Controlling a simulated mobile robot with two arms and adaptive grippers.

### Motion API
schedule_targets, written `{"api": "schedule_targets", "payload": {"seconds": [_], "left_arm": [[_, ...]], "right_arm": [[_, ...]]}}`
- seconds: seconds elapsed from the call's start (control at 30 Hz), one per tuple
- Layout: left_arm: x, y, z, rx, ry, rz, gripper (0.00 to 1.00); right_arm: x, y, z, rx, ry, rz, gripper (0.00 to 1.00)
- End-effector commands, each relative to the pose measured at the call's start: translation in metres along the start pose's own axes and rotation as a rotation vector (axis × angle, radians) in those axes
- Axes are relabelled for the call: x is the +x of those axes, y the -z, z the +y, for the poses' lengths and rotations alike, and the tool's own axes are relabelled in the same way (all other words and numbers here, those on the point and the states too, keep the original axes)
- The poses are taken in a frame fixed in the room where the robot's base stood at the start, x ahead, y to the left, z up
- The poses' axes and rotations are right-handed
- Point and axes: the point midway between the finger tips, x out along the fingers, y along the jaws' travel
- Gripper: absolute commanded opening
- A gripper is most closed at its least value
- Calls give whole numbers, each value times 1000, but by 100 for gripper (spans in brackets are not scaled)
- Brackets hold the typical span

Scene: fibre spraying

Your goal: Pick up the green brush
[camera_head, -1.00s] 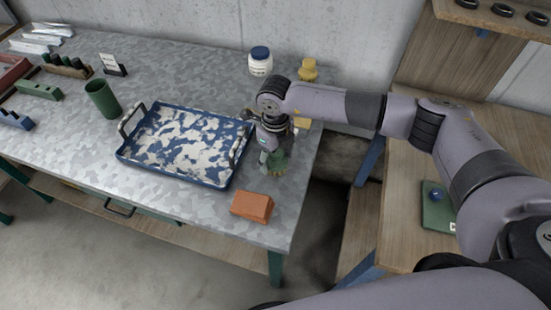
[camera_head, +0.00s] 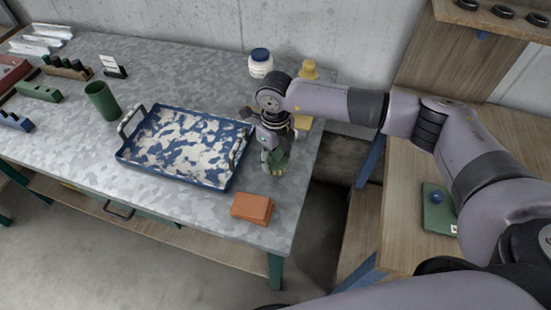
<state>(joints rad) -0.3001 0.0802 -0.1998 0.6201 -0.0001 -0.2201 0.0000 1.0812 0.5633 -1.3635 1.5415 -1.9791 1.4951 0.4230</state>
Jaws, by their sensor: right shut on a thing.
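The green brush (camera_head: 279,161) is at the right end of the metal table, beside the blue tray. Its green body and pale lower end show below my right gripper (camera_head: 271,153). The gripper points down from above and is shut on the brush. Its fingers partly hide the brush, and I cannot tell whether the brush touches the table. My left gripper is not in view.
The blue tray (camera_head: 123,156) with white residue lies left of my right gripper. An orange block (camera_head: 252,208) lies in front. A white jar with a blue lid (camera_head: 260,63) and a yellow bottle (camera_head: 309,70) stand behind. A green cup (camera_head: 102,100) stands left.

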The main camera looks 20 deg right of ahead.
Motion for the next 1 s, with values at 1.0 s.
{"api": "schedule_targets", "payload": {"seconds": [1.0], "left_arm": [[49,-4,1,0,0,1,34]], "right_arm": [[-188,0,0,0,-1,-1,24]]}}
